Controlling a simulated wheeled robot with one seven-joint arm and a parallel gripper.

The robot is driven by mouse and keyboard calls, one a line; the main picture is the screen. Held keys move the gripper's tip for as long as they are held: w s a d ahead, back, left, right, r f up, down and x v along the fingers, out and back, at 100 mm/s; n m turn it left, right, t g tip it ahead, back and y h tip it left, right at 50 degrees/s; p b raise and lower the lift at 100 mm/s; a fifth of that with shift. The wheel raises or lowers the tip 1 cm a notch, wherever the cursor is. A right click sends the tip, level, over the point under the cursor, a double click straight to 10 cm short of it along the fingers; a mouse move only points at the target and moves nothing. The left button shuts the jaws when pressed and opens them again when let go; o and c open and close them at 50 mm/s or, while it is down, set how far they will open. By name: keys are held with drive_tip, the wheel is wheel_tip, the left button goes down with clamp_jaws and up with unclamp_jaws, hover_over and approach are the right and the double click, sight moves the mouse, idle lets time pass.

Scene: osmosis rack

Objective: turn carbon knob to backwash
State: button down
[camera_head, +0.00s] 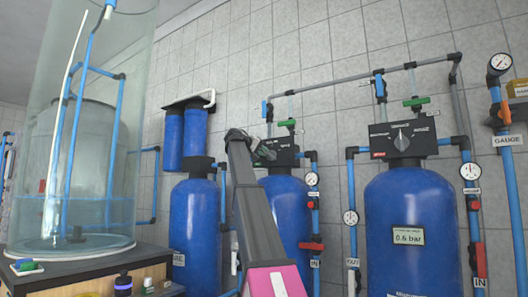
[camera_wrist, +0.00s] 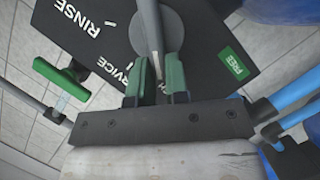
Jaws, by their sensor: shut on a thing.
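In the wrist view, a round grey knob (camera_wrist: 177,32) with a raised bar sits on a black control panel (camera_wrist: 100,38). The panel has white lettering; "RINSE" and "SERVICE" can be read. My gripper (camera_wrist: 158,78) has green fingertips, one on each side of the bar's lower end, and is shut on it. The bar lies near the word "SERVICE". No "BACKWASH" lettering shows clearly. In the head view, my gripper (camera_head: 258,152) is at the black valve head (camera_head: 285,150) of the middle blue tank (camera_head: 287,205). My arm hides part of this head and its knob.
A green-handled valve (camera_wrist: 68,75) is left of the panel, and blue pipes (camera_wrist: 290,100) are at the right. A larger blue tank (camera_head: 410,220) with its own black knob panel (camera_head: 432,136) stands right. A clear cylinder (camera_head: 105,150) stands left. Pipes and gauges stand between the tanks.

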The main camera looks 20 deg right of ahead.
drive_tip(key=shift+w+a+f+n+h, duration=0.1)
drive_tip(key=shift+f+n+h, duration=0.1)
drive_tip(key=shift+n+h, duration=0.3)
idle(0.3)
drive_tip(key=c, duration=1.1)
unclamp_jaws()
drive_tip(key=v, duration=1)
drive_tip(key=shift+a+r, duration=0.15)
drive_tip(key=shift+a, duration=0.25)
